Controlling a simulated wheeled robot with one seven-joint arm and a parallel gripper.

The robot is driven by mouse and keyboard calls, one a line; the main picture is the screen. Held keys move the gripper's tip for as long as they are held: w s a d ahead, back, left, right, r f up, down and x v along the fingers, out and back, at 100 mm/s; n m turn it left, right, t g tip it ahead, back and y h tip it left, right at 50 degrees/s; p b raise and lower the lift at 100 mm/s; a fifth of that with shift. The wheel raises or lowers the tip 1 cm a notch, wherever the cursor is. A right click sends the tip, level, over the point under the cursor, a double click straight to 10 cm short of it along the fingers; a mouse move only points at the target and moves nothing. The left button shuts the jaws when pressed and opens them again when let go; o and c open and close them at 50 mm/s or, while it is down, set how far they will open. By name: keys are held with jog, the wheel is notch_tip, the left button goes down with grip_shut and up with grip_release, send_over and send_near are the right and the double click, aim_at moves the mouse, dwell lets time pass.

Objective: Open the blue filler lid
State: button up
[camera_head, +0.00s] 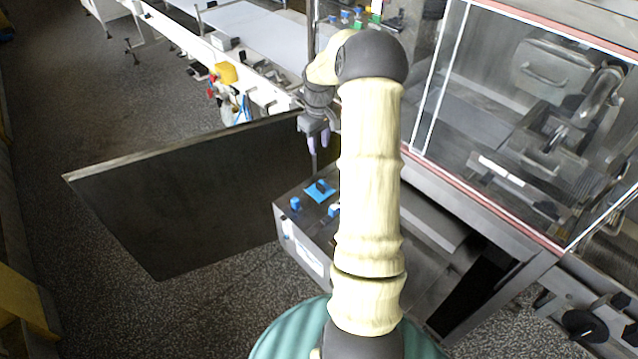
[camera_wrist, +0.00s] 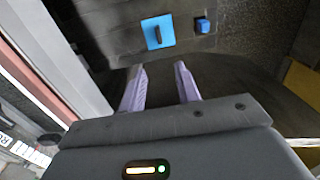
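The blue filler lid (camera_head: 320,190) is a flat blue square with a dark bar handle on the grey top of a metal box (camera_head: 318,257). In the wrist view the lid (camera_wrist: 152,24) lies ahead of the fingertips, lying flat and looking closed. My gripper (camera_head: 318,146) hangs above the box, a little above and apart from the lid. In the wrist view my gripper (camera_wrist: 159,66) shows two pale purple fingers spread with nothing between them. My arm hides the right part of the box top.
A blue knob (camera_head: 295,203) sits left of the lid; it also shows in the wrist view (camera_wrist: 203,26). Another blue part (camera_head: 333,210) is partly behind my arm. A dark panel (camera_head: 180,205) stands left. A glazed machine (camera_head: 530,110) stands right. Floor is clear at far left.

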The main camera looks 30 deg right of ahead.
aim_at(320, 184)
jog(key=shift+d+f, duration=0.1)
jog(key=shift+d, duration=0.05)
notch_tip(320, 184, down, 16)
jog(key=shift+f+p, duration=0.2)
jog(key=shift+p, duration=0.8)
jog(key=shift+f, duration=0.45)
jog(key=shift+c, duration=0.2)
grip_shut()
